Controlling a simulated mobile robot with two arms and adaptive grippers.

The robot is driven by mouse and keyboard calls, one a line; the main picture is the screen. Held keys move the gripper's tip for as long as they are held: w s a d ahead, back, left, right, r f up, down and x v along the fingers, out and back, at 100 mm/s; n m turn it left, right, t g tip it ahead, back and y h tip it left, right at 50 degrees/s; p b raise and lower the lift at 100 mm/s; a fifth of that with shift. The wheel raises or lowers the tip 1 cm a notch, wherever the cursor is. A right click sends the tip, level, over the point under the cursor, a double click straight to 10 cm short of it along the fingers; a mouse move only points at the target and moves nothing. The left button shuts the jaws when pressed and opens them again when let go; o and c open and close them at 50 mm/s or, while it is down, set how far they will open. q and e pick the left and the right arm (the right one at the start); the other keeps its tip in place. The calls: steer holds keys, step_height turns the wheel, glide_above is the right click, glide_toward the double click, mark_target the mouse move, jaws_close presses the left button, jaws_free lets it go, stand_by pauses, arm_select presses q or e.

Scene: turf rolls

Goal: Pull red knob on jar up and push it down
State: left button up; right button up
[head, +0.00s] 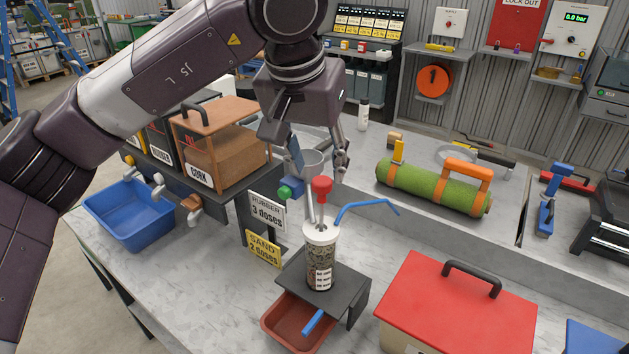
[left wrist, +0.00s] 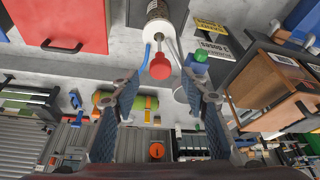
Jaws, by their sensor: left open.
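The jar (head: 321,258) is a clear cup with a white lid and dark contents, upright on a small black stand (head: 345,284). Its red knob (head: 321,186) stands above the lid on a stem. A blue bent tube (head: 365,207) and a green-capped piece (head: 287,191) are beside it. My left gripper (head: 318,172) is open just above and behind the knob, apart from it as far as I can tell. In the left wrist view the red knob (left wrist: 160,68) shows beyond the spread fingers (left wrist: 160,108), with the jar (left wrist: 158,12) at the top. My right gripper is not in view.
A red-lidded box (head: 455,310) stands right of the jar, and a red tray (head: 290,325) sits under the stand. Labelled hoppers (head: 215,140) and a blue bin (head: 130,215) are at left. A green turf roll (head: 430,188) lies behind at right.

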mark_target(321, 181)
arm_select(q)
steer(key=p+x, duration=0.1)
steer(key=x, duration=0.5)
steer(key=shift+f, duration=0.2)
steer(key=shift+c, duration=0.2)
steer(key=shift+w, duration=0.1)
jaws_close()
